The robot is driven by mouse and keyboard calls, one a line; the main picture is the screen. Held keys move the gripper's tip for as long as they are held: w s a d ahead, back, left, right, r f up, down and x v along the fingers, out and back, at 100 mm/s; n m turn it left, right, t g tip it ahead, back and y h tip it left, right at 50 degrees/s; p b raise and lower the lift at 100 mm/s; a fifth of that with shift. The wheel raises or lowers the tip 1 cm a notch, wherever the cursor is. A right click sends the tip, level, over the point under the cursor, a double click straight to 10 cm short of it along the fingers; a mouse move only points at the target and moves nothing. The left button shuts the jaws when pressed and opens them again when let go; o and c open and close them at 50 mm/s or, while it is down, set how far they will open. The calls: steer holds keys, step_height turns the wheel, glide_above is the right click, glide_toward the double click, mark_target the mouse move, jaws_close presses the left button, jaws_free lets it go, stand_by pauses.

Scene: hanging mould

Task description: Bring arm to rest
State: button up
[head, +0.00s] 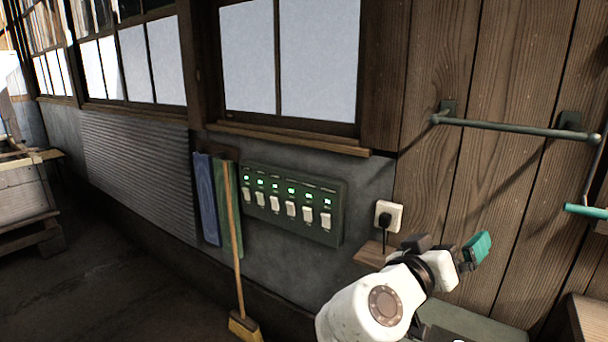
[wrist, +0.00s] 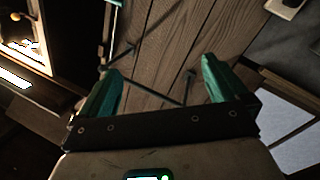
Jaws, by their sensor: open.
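My white arm rises from the bottom of the head view, bent toward the right. My gripper (head: 477,250) has teal fingers and is held in front of the plank wall, right of the white wall socket (head: 388,217). In the wrist view my gripper (wrist: 160,78) is open, its two teal fingers wide apart with nothing between them. The plank wall (wrist: 165,50) lies beyond the fingers.
A metal rail (head: 510,128) is fixed to the planks, with a teal-ended rod (head: 585,211) hanging at right. A small wooden shelf (head: 372,254) sits beside my arm.

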steer(key=s+d+f+g+y, duration=0.2)
steer(key=s+d+f, duration=0.15)
steer(key=f, duration=0.45)
steer(key=s+d+f+n+g+y, duration=0.1)
steer(key=s+d+f+y, duration=0.15)
steer(key=s+f, duration=0.35)
steer(key=s+d+f+g+y, duration=0.15)
steer(key=s+d+f, duration=0.25)
steer(key=f, duration=0.5)
steer(key=s+a+f+n+g+y, duration=0.1)
steer(key=s+a+f+g+y, duration=0.1)
steer(key=s+f, duration=0.3)
steer(key=s+a+f+n+g+y, duration=0.1)
steer(key=s+f, duration=0.4)
steer(key=s, duration=0.6)
steer(key=s+a+f+g+y, duration=0.3)
steer(key=s+f+y, duration=0.1)
steer(key=s, duration=0.4)
steer(key=shift+s+a+f+n+y, duration=0.2)
steer(key=shift+a+f+n+y, duration=0.2)
steer(key=shift+f, duration=0.3)
